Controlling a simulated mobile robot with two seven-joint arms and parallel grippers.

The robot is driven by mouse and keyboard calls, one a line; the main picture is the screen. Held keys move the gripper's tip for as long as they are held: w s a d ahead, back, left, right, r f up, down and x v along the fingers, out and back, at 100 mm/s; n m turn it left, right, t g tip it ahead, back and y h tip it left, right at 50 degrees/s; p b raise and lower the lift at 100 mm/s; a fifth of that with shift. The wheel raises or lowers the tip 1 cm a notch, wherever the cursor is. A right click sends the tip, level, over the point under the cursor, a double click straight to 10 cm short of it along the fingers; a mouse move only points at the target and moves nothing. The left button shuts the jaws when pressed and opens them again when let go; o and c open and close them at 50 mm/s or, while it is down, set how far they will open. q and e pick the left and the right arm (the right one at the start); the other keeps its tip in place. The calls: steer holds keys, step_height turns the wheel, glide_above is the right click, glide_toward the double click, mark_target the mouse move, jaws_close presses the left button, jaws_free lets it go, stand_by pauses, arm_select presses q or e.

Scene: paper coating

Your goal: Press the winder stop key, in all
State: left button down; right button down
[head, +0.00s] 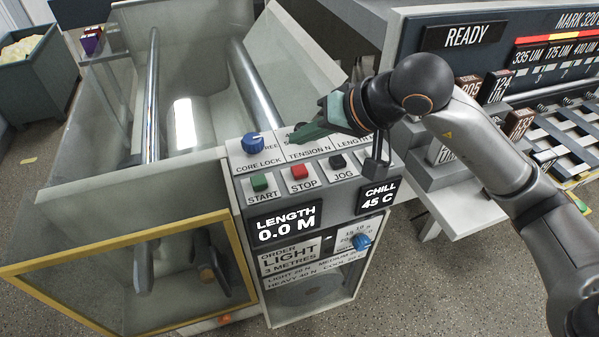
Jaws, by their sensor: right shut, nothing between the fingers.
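The winder stop key (299,171) is a red block on a white plate marked STOP, on the sloped top of the winder's control panel (335,192). It sits between the green START key (260,183) and the black JOG key (338,161). My right gripper (292,138) is shut and empty. It hangs over the upper row of the panel, just above the stop key in the picture, and covers part of the tension label. It appears apart from the red key. My left gripper is not in view.
A blue CORE LOCK knob (253,145) stands left of the gripper. The length display (286,222) reads 0.0 M and the chill display (378,197) 45 C. Rollers and a yellow-framed guard (236,262) lie left. A machine marked READY (466,35) with labelled blocks stands right.

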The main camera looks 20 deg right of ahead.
mark_target(304, 173)
step_height(304, 173, down, 4)
steer(key=shift+r+b, duration=0.1)
steer(key=shift+b, duration=1.15)
steer(key=shift+f+b, duration=0.5)
stand_by(0.6)
steer(key=shift+f+b, duration=0.4)
steer(key=shift+b, duration=0.3)
steer(key=shift+f+b, duration=0.5)
steer(key=shift+b, duration=0.15)
stand_by(0.4)
stand_by(0.4)
steer(key=shift+r+p, duration=0.4)
steer(key=shift+r, duration=0.5)
steer(key=shift+r, duration=0.1)
